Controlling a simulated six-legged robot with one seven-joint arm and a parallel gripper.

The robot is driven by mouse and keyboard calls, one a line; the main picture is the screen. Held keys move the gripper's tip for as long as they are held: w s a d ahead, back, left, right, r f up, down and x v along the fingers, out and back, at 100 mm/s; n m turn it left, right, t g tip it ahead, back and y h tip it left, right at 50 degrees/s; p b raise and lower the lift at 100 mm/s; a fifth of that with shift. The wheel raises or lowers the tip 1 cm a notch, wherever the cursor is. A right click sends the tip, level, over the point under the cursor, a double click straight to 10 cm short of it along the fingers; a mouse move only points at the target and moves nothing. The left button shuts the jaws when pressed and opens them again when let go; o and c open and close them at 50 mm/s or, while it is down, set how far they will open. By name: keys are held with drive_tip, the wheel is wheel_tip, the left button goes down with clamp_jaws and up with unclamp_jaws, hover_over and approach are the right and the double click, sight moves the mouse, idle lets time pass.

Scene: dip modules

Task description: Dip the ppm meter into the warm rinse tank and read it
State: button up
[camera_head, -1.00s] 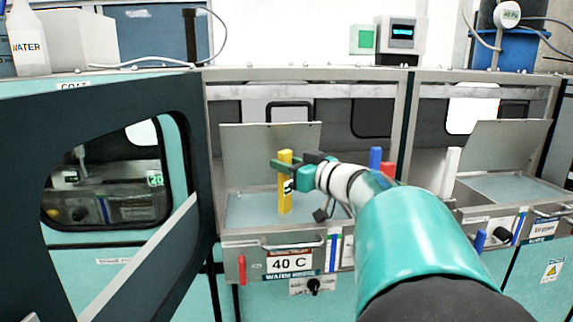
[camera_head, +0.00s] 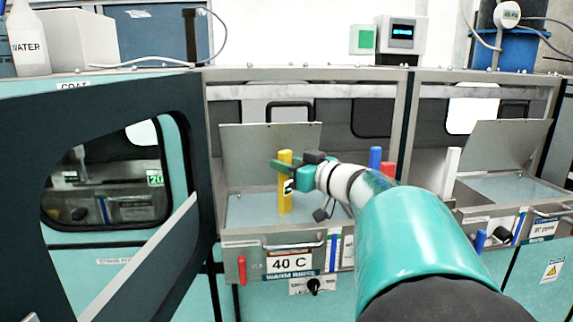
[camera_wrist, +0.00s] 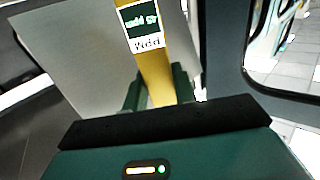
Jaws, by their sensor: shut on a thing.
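The ppm meter (camera_head: 285,196) is a yellow upright stick, held over the warm rinse tank (camera_head: 240,245) with its lower end at the tank's liquid surface. I cannot tell how deep its tip is. My gripper (camera_head: 284,165) is shut on its upper part. In the wrist view the yellow meter (camera_wrist: 157,78) stands between the gripper's fingers (camera_wrist: 158,92), with a dark green display and a white label. The display's text is too blurred to read. The tank has a "40 C" sign, and its metal lid (camera_head: 255,148) stands raised behind the meter.
A second open tank (camera_head: 510,188) with a raised lid is at the right. Blue (camera_head: 375,158) and red (camera_head: 388,172) sticks stand to the right of my gripper. A dark door frame (camera_head: 195,215) with a window is at the left. A white water bottle (camera_head: 28,45) stands on the upper ledge.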

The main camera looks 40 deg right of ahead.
drive_tip(key=shift+r, duration=0.1)
idle(0.4)
wheel_tip(320, 180, up, 14)
drive_tip(key=shift+r, duration=0.15)
idle(1.4)
drive_tip(key=shift+s, duration=0.1)
idle(1.0)
